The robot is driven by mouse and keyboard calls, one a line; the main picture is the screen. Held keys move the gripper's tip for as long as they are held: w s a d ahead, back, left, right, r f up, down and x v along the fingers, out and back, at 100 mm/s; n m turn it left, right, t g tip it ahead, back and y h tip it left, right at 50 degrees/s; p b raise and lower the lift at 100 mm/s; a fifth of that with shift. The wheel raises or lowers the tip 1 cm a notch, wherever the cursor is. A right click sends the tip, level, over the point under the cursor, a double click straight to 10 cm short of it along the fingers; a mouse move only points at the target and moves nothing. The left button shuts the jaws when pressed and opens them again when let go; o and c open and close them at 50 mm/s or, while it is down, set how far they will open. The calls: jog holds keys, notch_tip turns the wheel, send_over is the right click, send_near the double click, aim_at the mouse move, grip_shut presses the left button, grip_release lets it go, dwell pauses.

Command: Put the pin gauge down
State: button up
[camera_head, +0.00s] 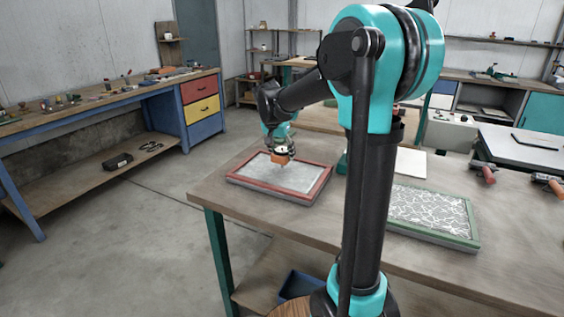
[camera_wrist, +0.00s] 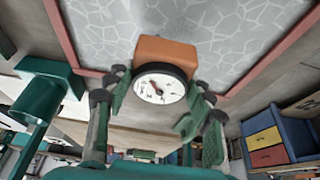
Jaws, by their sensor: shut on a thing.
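The pin gauge, an orange block with a round white dial, shows at the end of my arm in the head view (camera_head: 281,158) and in the middle of the wrist view (camera_wrist: 165,52). My gripper (camera_head: 280,147) is shut on it; in the wrist view its green and dark fingers (camera_wrist: 160,95) are on both sides of the dial. The gauge is over the pale panel in the red frame (camera_head: 239,180), near its middle. I cannot tell if its underside touches the panel.
A green-framed panel with a white web pattern (camera_head: 430,213) lies to the right on the same wooden table (camera_head: 222,192). Red-handled tools (camera_head: 484,172) lie at the right. A white sheet (camera_head: 409,163) lies behind my arm. The table's left front corner is bare.

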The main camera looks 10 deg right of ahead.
aim_at(282, 161)
jog(key=shift+f, duration=1.9)
jog(key=o, duration=1.4)
jog(key=shift+c, duration=0.2)
jog(key=v, duration=1.2)
